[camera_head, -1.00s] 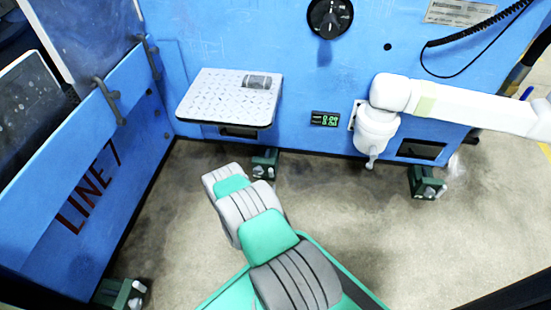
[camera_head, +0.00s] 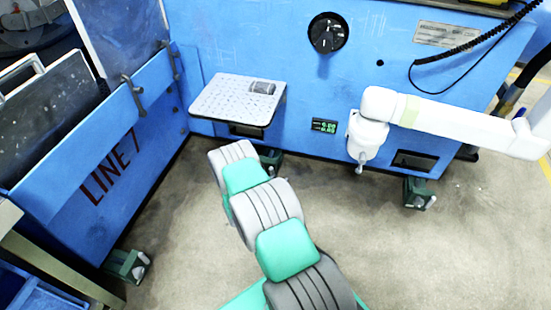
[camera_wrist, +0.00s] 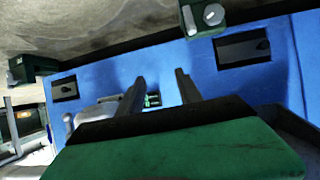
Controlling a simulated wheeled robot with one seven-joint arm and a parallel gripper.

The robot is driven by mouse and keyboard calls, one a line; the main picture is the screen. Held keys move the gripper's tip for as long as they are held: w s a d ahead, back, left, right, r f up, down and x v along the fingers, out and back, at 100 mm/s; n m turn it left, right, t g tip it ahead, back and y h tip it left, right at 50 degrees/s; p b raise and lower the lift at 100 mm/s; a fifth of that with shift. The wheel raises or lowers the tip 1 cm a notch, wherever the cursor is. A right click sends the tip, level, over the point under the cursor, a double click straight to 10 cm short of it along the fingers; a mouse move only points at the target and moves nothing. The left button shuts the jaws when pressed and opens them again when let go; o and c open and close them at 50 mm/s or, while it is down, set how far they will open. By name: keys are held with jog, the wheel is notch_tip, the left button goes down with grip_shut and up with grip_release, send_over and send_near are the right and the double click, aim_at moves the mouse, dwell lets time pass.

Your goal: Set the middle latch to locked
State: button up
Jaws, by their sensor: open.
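Dark recessed latch panels sit low on the blue machine front. One lies under the tread-plate shelf in the head view (camera_head: 247,130) and appears to be the larger panel in the wrist view (camera_wrist: 243,48), with a dark knob. Another lies at the lower right in the head view (camera_head: 415,162) and seems to match the smaller panel in the wrist view (camera_wrist: 66,90). I cannot tell which latch is the middle one or how the knobs are set. My gripper (camera_wrist: 160,84) is open and empty, apart from both panels. It is hidden behind my arm in the head view.
The shelf (camera_head: 238,98) juts out above my arm's end. A small green display (camera_head: 323,126) and a white jointed arm (camera_head: 450,120) are to the right. A dial (camera_head: 328,33) is higher up. Green feet (camera_head: 420,193) stand on the floor. A blue side wall (camera_head: 100,170) closes the left.

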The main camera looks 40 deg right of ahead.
notch_tip(320, 180, up, 13)
jog(key=w+a+g+p, duration=0.1)
jog(key=w+a+p, duration=0.1)
jog(key=p, duration=0.2)
jog(key=shift+w+a+r+y+p, duration=0.2)
jog(key=shift+y+p, duration=0.1)
jog(key=shift+y, duration=0.1)
jog(key=shift+c, duration=0.3)
